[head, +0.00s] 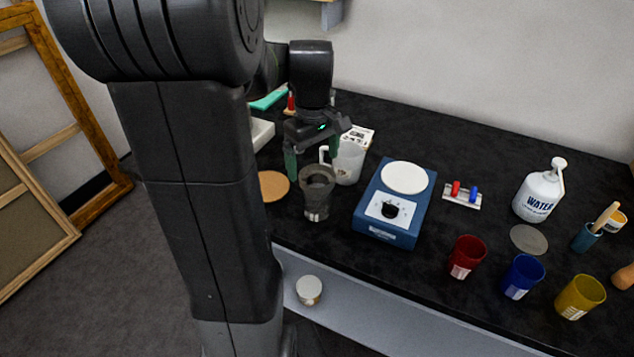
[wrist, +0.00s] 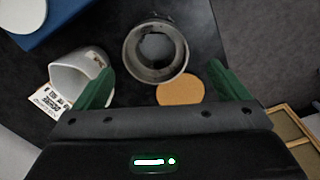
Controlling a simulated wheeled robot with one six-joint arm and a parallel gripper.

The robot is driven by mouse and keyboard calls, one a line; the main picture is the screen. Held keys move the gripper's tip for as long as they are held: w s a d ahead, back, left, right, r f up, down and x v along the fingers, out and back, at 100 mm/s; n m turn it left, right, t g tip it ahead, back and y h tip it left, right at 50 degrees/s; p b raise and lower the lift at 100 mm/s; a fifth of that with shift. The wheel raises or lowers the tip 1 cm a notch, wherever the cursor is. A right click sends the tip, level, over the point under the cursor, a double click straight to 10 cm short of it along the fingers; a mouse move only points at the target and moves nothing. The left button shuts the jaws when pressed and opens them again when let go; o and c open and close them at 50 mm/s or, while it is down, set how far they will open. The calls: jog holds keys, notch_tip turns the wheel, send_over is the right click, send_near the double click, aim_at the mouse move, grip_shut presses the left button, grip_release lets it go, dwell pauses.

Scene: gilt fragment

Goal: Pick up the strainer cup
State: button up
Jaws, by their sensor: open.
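The strainer cup (head: 317,190) is a dark grey, round, open-topped cup on the black table, near its front edge. In the wrist view I look down into the cup (wrist: 156,50), which lies ahead of my fingertips and between their lines. My gripper (head: 316,165) is open, with green fingers spread, above and behind the cup in the head view. In the wrist view the gripper (wrist: 168,82) holds nothing, and its fingers do not appear to touch the cup. The lower part of the cup is hidden from the wrist view.
A white pitcher (head: 348,163) stands close beside the cup, also near one finger in the wrist view (wrist: 80,72). A cork disc (head: 272,186) lies left of it. Red (head: 466,257), blue (head: 522,277) and yellow (head: 581,297) cups stand farther right.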

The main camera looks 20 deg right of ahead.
aim_at(316, 175)
jog(key=f, duration=0.5)
jog(key=shift+d+f, duration=0.15)
jog(key=shift+d, duration=0.1)
jog(key=c, duration=1)
